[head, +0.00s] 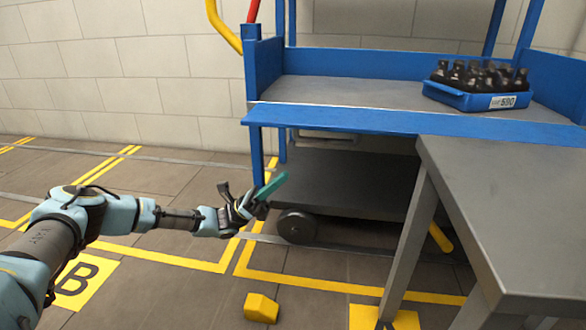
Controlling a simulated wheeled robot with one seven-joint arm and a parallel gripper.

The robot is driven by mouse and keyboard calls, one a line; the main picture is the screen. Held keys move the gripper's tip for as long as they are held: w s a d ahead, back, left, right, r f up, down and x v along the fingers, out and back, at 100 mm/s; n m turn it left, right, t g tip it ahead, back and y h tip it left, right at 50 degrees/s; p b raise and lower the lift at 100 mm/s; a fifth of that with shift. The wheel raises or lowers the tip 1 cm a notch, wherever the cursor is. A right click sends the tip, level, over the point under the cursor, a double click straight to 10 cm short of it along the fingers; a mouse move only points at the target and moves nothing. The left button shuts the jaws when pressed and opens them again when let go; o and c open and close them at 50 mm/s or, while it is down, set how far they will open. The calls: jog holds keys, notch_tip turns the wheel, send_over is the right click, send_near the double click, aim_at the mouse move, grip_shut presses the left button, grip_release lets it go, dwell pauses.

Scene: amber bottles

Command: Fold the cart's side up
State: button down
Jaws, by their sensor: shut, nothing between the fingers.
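The blue cart (262,65) stands against the back wall, with a grey upper deck and raised blue walls at its back and left end. Its front side (385,122) is a long blue panel folded down along the deck's front edge, so this edge has no raised wall. My gripper (281,180) is shut and empty, its teal fingers pointing up and right. In the picture it is below the panel's left end, in front of the cart's left leg and lower shelf. I cannot tell how far it is from them in depth.
A blue crate (462,99) of dark bottles stands on the deck's right part. A grey table (490,190) fills the right foreground and overlaps the cart. A yellow block (261,307) lies on the floor. The floor at left is clear.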

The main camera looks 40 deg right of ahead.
jog(key=b, duration=0.3)
send_near(322, 130)
jog(key=s+d, duration=0.3)
notch_tip(322, 130, up, 4)
jog(key=shift+f+b, duration=0.1)
jog(key=shift+b, duration=0.75)
